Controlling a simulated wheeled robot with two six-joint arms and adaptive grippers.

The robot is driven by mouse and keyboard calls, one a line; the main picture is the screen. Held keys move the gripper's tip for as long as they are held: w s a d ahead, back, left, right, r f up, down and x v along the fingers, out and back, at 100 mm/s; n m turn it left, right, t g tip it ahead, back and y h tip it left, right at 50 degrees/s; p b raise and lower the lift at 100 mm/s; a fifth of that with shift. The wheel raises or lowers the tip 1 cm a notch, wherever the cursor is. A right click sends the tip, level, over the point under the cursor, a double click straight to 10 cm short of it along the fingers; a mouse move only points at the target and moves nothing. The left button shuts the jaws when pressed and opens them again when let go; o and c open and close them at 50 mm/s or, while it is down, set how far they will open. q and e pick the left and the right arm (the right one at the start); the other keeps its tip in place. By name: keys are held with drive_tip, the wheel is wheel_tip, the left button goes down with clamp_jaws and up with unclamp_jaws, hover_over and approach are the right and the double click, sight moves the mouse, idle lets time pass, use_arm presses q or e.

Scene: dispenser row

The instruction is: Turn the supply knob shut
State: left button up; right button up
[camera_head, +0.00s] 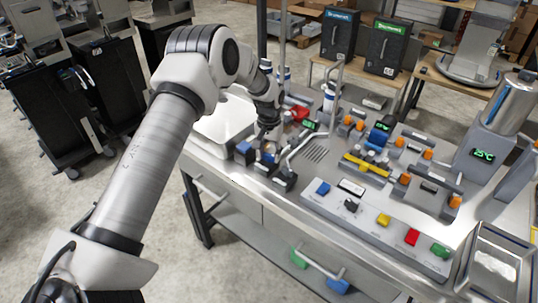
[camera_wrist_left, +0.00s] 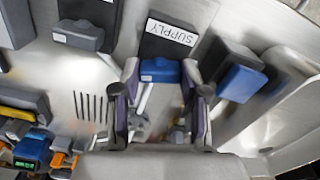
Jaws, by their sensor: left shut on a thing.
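The supply knob (camera_wrist_left: 160,70) is a blue block on a dark base with a white SUPPLY label (camera_wrist_left: 171,32) in the left wrist view. My left gripper (camera_wrist_left: 162,95) has one finger on each side of the blue knob and is shut on it. In the head view my left gripper (camera_head: 268,143) reaches down to the small row of controls at the table's near left edge. It hides most of the supply knob there. My right gripper is in neither view.
A blue-topped control (camera_head: 244,149) and a dark grey one (camera_head: 285,180) stand close on either side. A curved metal tap (camera_head: 300,148) rises beside the gripper. A white basin (camera_head: 225,120) lies behind. A panel of coloured switches (camera_head: 380,220) is to the right.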

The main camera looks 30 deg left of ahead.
sight(269, 154)
use_arm(q)
drive_tip(key=shift+s+f+m+b, duration=0.1)
drive_tip(key=shift+m+b, duration=0.05)
drive_tip(key=shift+m, duration=0.65)
drive_tip(key=shift+s+f+m+b, duration=0.1)
drive_tip(key=shift+m+b, duration=0.05)
drive_tip(key=shift+m, duration=0.65)
drive_tip(key=o, duration=1)
drive_tip(key=shift+w, duration=0.1)
drive_tip(key=shift+o, duration=0.7)
drive_tip(key=shift+w, duration=0.15)
drive_tip(key=shift+r, duration=0.15)
wheel_tip(269, 154, up, 12)
